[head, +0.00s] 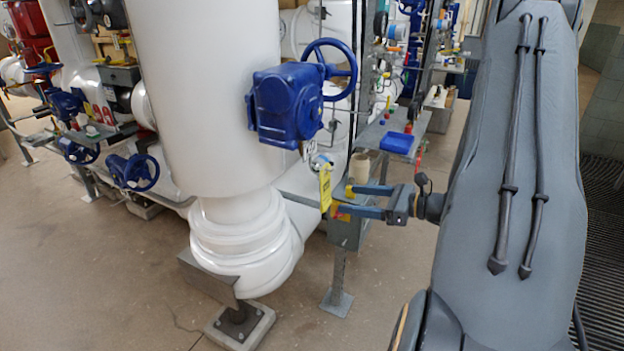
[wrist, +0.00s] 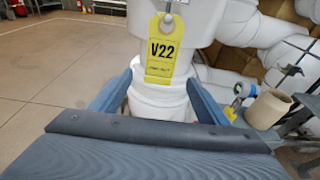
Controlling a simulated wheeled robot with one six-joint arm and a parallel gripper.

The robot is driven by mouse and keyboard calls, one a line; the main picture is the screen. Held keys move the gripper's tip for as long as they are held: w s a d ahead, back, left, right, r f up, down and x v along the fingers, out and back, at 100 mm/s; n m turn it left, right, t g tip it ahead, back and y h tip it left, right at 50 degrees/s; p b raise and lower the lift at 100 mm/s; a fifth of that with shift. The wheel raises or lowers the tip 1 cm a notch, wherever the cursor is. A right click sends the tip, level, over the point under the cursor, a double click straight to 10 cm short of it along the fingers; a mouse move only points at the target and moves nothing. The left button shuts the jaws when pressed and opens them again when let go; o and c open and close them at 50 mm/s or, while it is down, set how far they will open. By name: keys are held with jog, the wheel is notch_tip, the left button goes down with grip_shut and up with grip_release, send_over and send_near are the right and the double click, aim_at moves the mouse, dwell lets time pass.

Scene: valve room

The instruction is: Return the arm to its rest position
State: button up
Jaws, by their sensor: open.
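My gripper (head: 342,199) is in front of the large white pipe's right side in the head view, with its fingers pointing left. It also shows in the wrist view (wrist: 160,82), where its two blue fingers stand apart and open. A yellow tag marked V22 (wrist: 161,50) hangs just beyond the fingertips in the wrist view. In the head view the tag (head: 325,187) hangs upright below the blue valve (head: 287,104) with its handwheel. I cannot tell whether a finger touches the tag.
The white pipe (head: 215,110) stands close to the left of my gripper. A beige cup (wrist: 268,108) stands near the right finger, by a gauge (wrist: 240,90). A blue tray (head: 397,143) lies on a grey shelf behind. Open floor (head: 90,270) lies at left.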

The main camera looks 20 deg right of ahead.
jog(key=s+a+r+n+g, duration=0.1)
jog(key=s+a+n+g, duration=0.2)
jog(key=a, duration=0.3)
jog(key=s+a+n+g+y, duration=0.1)
jog(key=s+a+n+g, duration=0.1)
jog(key=a+n+g, duration=0.3)
jog(key=s+a+r+n+g, duration=0.1)
jog(key=s+a+n+g, duration=0.15)
jog(key=a, duration=0.35)
jog(key=s+a+r+n+h, duration=0.1)
jog(key=s+a+n+h, duration=0.1)
jog(key=s+n+h, duration=0.3)
jog(key=s+a+r+n+g+h, duration=0.1)
jog(key=s+n+h, duration=0.4)
jog(key=n, duration=0.8)
jog(key=shift+a+r+h, duration=0.3)
jog(key=shift+a+r, duration=0.2)
jog(key=shift+a, duration=0.2)
jog(key=shift+g, duration=0.25)
